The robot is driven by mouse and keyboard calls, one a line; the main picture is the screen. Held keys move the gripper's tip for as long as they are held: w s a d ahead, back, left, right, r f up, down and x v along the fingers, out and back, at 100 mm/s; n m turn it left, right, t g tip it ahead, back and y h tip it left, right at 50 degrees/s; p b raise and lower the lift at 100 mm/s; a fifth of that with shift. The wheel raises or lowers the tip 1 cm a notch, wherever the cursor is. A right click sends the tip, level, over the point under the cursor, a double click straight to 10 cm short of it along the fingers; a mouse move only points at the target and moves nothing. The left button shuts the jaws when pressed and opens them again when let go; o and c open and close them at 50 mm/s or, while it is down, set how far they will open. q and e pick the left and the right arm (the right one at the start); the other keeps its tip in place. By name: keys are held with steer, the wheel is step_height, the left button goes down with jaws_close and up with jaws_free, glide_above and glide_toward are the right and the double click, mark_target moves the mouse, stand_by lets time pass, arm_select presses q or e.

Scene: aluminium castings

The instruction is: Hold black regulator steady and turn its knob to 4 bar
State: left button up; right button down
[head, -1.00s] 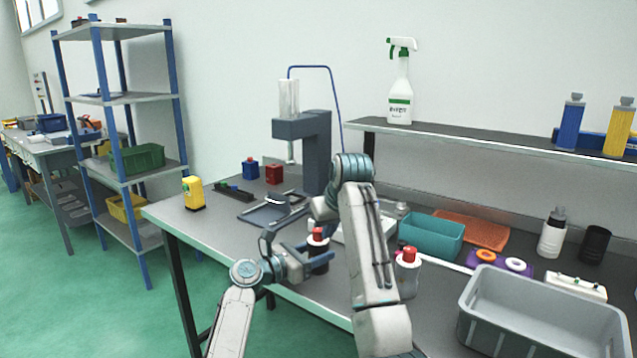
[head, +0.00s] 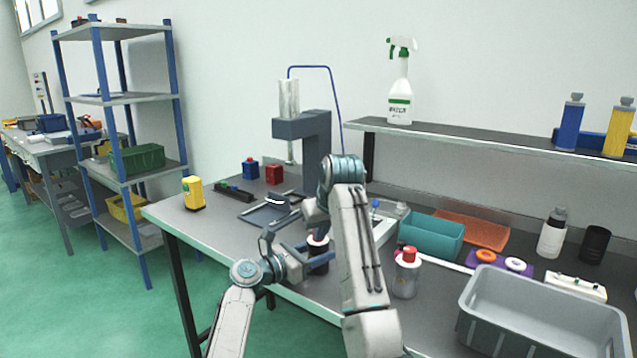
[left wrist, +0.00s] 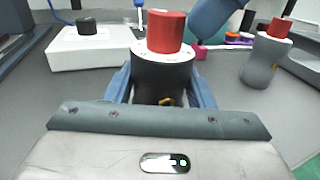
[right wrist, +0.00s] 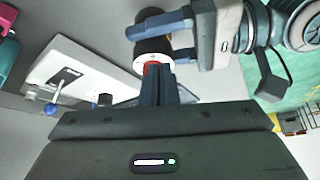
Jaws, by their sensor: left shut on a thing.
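The black regulator (left wrist: 163,78) stands upright with a white dial ring and a red knob (left wrist: 166,32) on top. My left gripper (right wrist: 163,29) is shut around its black body, one finger on each side. In the head view the black regulator (head: 318,266) is at the table's front, its knob mostly hidden by my right arm. My right gripper (right wrist: 162,85) points down close by the red knob (right wrist: 150,67); its fingers look together. In the left wrist view nothing is closed around the knob. The dial's marks are too small to read.
A grey regulator with a red knob (head: 406,274) stands to the right. A white device (left wrist: 90,46) lies behind the black one. A grey bin (head: 545,312), a teal bin (head: 432,238) and a dark press (head: 316,150) are further around.

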steer(key=shift+s+a, duration=0.1)
stand_by(0.4)
steer(key=shift+s, duration=0.25)
steer(key=shift+r, duration=0.1)
step_height(320, 180, up, 6)
steer(key=shift+f, duration=0.1)
stand_by(0.3)
steer(key=shift+w+d+f, duration=0.2)
steer(key=shift+d+f, duration=0.2)
steer(key=shift+f, duration=0.6)
steer(key=shift+w+d+f, duration=0.2)
steer(key=shift+d+f, duration=0.2)
steer(key=shift+f, duration=0.65)
steer(key=shift+w+d+f, duration=0.2)
steer(key=shift+d+f, duration=0.2)
steer(key=shift+f, duration=0.6)
steer(key=shift+w+a, duration=0.2)
